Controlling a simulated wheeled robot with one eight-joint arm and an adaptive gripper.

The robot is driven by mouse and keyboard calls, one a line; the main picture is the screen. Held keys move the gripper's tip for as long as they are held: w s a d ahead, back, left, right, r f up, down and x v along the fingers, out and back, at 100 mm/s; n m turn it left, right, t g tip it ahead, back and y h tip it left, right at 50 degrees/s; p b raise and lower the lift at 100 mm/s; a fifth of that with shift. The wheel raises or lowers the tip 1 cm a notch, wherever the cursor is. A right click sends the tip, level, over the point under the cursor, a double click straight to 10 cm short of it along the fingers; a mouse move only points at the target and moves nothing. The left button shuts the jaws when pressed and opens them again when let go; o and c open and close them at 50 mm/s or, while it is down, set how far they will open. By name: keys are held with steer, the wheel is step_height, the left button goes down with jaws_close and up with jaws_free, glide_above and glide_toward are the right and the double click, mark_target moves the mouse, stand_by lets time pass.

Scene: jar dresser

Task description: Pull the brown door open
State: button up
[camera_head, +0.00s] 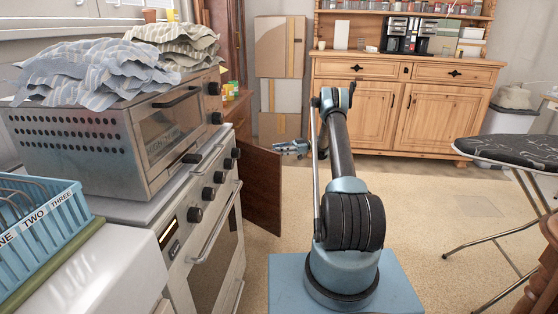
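The brown door (262,188) is a dark panel low beyond the stove, at left of centre. It stands out at an angle from the furniture behind the stove, so it is at least partly open. Its hinge side is hidden behind the stove. My arm rises from its blue base and reaches away to the far side. My gripper (291,148) is small in the picture, just right of the door's upper far corner. I cannot tell whether it touches the door, and its fingers are too small to read as open or shut.
A white stove (200,225) with a toaster oven (130,135) on top borders the door on the left. A pine dresser (400,105) and cardboard boxes (279,50) stand at the back. An ironing board (515,150) is at right.

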steer(key=shift+r, duration=1.6)
